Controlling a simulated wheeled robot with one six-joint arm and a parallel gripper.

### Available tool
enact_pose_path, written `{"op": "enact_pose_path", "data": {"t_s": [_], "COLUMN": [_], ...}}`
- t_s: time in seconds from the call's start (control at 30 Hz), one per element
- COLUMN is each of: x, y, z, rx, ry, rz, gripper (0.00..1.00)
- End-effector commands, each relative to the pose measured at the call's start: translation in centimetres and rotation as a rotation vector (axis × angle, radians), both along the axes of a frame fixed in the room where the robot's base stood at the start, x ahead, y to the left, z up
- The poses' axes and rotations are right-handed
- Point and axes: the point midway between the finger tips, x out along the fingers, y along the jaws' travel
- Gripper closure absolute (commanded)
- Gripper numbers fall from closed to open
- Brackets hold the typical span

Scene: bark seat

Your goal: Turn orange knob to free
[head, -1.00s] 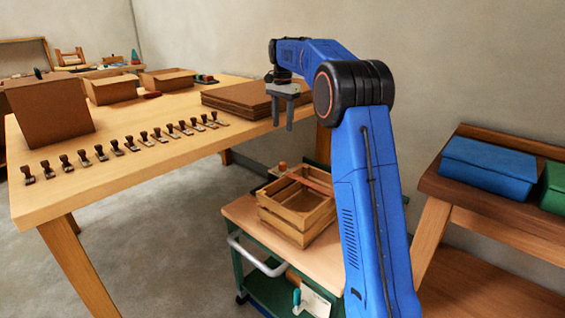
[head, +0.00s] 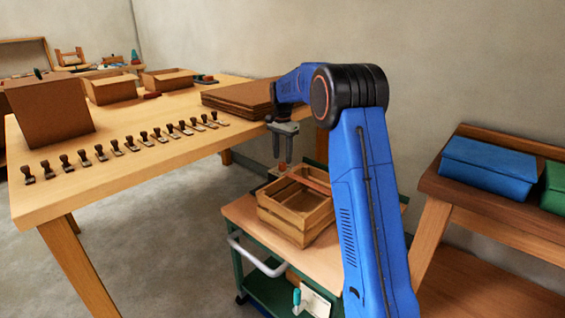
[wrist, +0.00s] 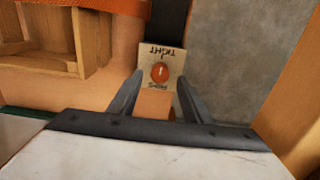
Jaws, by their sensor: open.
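The orange knob (wrist: 160,72) is round with a short pale mark and sits on a light plate (wrist: 149,56). The plate has dark lettering, with "TIGHT" upside down along its far edge in the wrist view. The lettering on the near side is too small to read surely. My gripper (wrist: 160,77) is open, its two fingers pointing at the plate, one to each side of the knob in the picture. Whether they touch it cannot be told. In the head view my gripper (head: 283,155) points down behind the crate, mostly hiding the knob.
A wooden crate (head: 283,225) with an orange strap (head: 312,183) across it stands on the cart (head: 240,208), close beside my gripper. The long workbench (head: 90,190) with a row of stamps is to the left.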

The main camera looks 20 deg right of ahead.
Motion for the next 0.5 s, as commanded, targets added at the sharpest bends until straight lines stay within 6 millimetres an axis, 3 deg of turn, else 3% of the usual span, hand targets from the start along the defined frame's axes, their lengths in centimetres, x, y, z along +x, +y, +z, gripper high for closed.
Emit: {"op": "enact_pose_path", "data": {"t_s": [0.2,0.5], "x": [0.0,0.0], "y": [0.0,0.0], "z": [-2.5,-3.2], "rx": [0.000,0.000], "ry": [0.000,-0.001], "rz": [0.000,0.000], "gripper": [0.56,0.56]}}
